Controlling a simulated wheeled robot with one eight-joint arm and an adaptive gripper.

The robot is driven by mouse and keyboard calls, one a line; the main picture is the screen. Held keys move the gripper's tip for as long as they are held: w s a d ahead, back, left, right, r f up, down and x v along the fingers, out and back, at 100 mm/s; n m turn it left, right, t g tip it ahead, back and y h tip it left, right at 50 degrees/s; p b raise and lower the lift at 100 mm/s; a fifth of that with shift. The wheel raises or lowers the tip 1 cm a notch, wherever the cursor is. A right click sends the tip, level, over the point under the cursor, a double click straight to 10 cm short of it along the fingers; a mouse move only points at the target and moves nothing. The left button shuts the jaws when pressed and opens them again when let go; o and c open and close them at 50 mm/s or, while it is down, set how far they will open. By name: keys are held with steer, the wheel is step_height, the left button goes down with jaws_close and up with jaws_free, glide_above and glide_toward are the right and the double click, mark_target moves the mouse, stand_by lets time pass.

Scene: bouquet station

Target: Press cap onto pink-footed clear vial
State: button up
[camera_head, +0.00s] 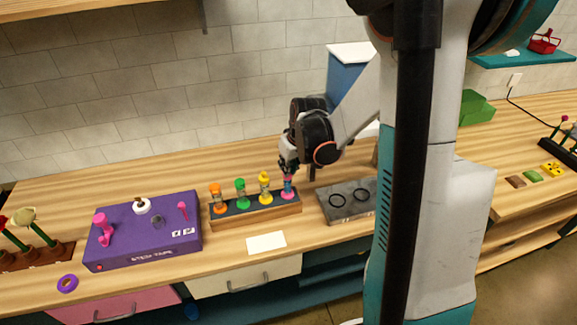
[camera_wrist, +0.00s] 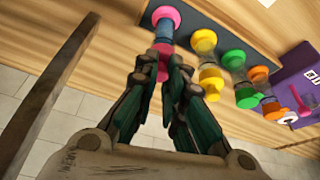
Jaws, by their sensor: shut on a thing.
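The pink-footed clear vial (camera_head: 288,190) stands at the right end of a wooden rack. It also shows in the wrist view (camera_wrist: 164,33), with its round pink foot at the top and a blue band along its body. My gripper (camera_head: 287,168) is directly above this vial. In the wrist view my gripper (camera_wrist: 164,76) has its fingertips close together around a pink cap (camera_wrist: 163,58) in line with the vial. The cap appears to be at the vial's top; I cannot tell whether it is seated. The fingers partly hide the cap.
The rack (camera_head: 250,213) also holds vials with orange (camera_head: 217,197), green (camera_head: 241,193) and yellow (camera_head: 264,188) parts, close to the left. A grey tray (camera_head: 338,213) with black rings is right of the rack. A purple stem tape box (camera_head: 145,235) stands left.

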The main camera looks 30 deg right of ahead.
steer(key=o, duration=0.8)
steer(key=o, duration=0.5)
steer(key=shift+c, duration=0.2)
steer(key=shift+r, duration=0.1)
steer(key=shift+r+p, duration=2.3)
steer(key=shift+r, duration=1.15)
